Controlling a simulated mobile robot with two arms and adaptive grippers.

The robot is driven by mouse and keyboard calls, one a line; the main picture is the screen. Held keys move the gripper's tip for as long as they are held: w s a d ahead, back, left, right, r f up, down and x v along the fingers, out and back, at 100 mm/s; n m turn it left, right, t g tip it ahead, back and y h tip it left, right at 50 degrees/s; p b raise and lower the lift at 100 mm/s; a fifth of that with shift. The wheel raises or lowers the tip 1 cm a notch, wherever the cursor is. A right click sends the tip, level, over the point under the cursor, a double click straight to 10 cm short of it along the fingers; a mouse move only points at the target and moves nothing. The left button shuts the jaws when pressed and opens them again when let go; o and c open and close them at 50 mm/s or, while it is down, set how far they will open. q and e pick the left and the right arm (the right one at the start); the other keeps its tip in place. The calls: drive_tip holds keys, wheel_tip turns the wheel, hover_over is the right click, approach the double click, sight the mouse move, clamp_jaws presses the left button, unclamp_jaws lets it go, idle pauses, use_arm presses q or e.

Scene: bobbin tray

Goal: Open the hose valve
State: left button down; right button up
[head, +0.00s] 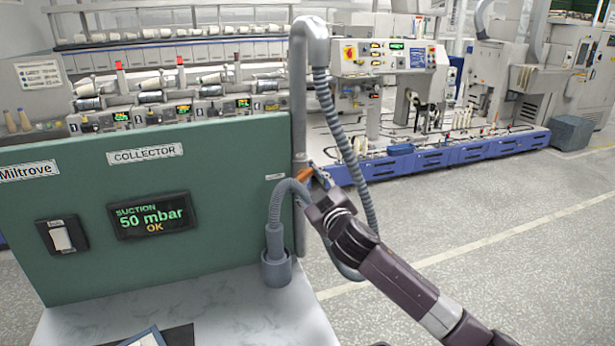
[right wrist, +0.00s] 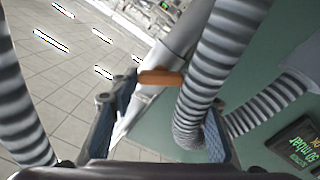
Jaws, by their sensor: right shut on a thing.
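The orange valve lever (head: 304,173) is beside the grey upright pipe (head: 298,105), near the right edge of the green panel. My right gripper (head: 318,180) is at the lever and shut on it. In the right wrist view the lever (right wrist: 160,77) lies across between my fingers (right wrist: 165,95); its right end is behind a ribbed grey hose (right wrist: 215,60). That hose partly hides the grip. A short ribbed hose (head: 278,200) rises from a grey cup (head: 276,268) and bends toward the gripper. My left gripper does not show.
The green collector panel (head: 70,215) has a display (head: 150,216) reading 50 mbar OK and a switch (head: 62,236). A long ribbed hose (head: 340,130) hangs from the pipe top close to my right arm. Open floor (head: 480,220) lies to the right.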

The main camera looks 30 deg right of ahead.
drive_tip(key=n+p, duration=0.3)
drive_tip(key=n, duration=0.3)
drive_tip(key=shift+n, duration=0.3)
drive_tip(key=n+p, duration=0.2)
drive_tip(key=n, duration=0.2)
drive_tip(key=shift+n, duration=0.4)
drive_tip(key=shift+f, duration=0.1)
drive_tip(key=o, duration=1.2)
drive_tip(key=shift+c, duration=0.2)
drive_tip(key=shift+s, duration=0.1)
drive_tip(key=v, duration=1.2)
